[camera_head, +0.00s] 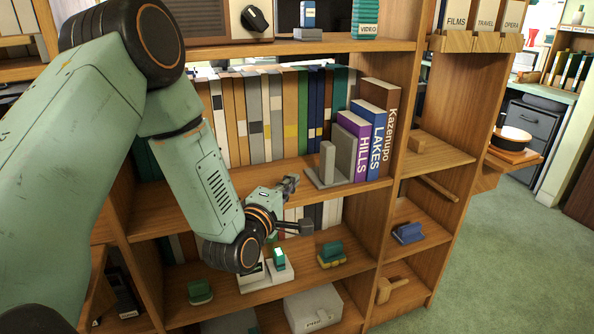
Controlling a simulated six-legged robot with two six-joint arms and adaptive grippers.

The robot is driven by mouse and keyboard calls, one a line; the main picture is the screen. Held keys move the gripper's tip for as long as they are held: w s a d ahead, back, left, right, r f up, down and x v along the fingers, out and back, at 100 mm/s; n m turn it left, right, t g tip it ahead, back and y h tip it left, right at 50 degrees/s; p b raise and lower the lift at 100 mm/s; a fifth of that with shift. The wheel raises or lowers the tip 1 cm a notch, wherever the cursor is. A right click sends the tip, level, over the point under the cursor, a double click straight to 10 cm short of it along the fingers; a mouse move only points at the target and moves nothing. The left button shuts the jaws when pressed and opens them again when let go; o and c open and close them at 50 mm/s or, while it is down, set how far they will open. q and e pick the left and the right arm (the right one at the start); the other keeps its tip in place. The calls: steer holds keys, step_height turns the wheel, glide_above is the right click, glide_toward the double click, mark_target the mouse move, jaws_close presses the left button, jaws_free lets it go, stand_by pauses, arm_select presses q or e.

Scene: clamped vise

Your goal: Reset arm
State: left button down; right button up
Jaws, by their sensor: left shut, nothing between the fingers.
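My left arm (190,165) is pale green and worn, and comes in from the left across the bookcase. My right gripper is not in view.
The wooden bookcase (405,110) surrounds the gripper. Books, including a purple HILLS book (352,150) and blue LAKES book (370,135), stand beside a grey bookend (329,165). Small coloured items and a grey box (313,308) sit lower. Green floor (500,260) is open at right.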

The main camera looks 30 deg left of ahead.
arm_select(q)
steer(key=s+d+f+m+g+h, duration=0.1)
steer(key=s+d+f+m+g, duration=0.3)
steer(key=s+f+m, duration=0.5)
steer(key=s+d+f+m+g+h, duration=0.15)
steer(key=s+f+m+g, duration=0.25)
steer(key=s+f+g, duration=0.45)
steer(key=s+d+f+m+g, duration=0.1)
steer(key=s+f, duration=0.4)
steer(key=s, duration=0.5)
steer(key=s+d+f+m+g, duration=0.2)
steer(key=s+f+m+g, duration=0.2)
steer(key=s, duration=0.7)
step_height(320, 180, down, 2)
steer(key=shift+s+f+m+y, duration=0.15)
steer(key=shift+m+y, duration=0.15)
steer(key=shift+y, duration=0.15)
steer(key=shift+g, duration=0.25)
